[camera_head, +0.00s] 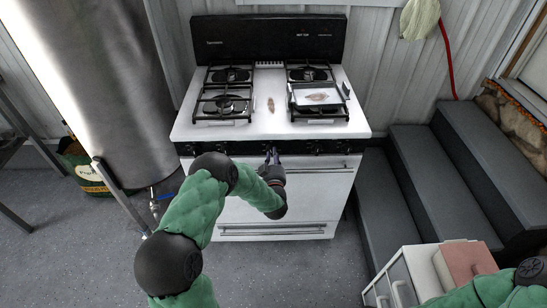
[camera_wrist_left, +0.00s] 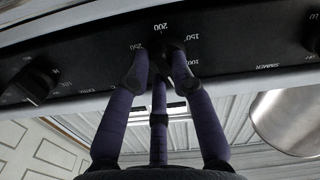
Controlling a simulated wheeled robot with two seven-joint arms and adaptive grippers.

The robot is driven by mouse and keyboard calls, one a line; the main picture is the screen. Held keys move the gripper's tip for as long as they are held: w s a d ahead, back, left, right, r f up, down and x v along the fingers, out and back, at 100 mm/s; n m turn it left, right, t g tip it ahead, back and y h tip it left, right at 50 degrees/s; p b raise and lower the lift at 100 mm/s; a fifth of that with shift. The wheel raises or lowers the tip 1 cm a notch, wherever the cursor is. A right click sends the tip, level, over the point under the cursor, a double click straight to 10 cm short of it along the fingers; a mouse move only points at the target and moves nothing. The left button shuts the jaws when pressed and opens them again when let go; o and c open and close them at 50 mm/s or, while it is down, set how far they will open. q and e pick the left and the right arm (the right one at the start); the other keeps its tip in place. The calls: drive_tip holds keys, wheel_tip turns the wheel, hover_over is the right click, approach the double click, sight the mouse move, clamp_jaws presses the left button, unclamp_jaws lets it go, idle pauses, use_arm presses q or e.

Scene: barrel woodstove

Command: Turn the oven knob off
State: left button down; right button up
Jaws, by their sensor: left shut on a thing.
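The white stove (camera_head: 258,128) has a black front control strip with several dark knobs. My left gripper (camera_head: 272,158) reaches the middle of this strip. In the left wrist view my left gripper (camera_wrist_left: 161,68) has its fingers shut around the dark oven knob (camera_wrist_left: 163,58), which is mostly hidden between the fingertips. The markings 250, 200 and 150 show on the strip around it. The knob's pointer is hidden, so its setting cannot be told. My right arm shows at the lower right of the head view, but its gripper is out of sight.
Another knob (camera_wrist_left: 35,82) sits to the left in the left wrist view. A large metal cylinder (camera_head: 100,70) stands left.

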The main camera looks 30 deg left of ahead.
use_arm(q)
drive_tip(key=shift+f+m, duration=0.15)
drive_tip(key=shift+m, duration=1.45)
drive_tip(key=shift+s, duration=0.1)
drive_tip(key=c, duration=1.1)
unclamp_jaws()
drive_tip(key=shift+o, duration=0.2)
drive_tip(key=v, duration=1.2)
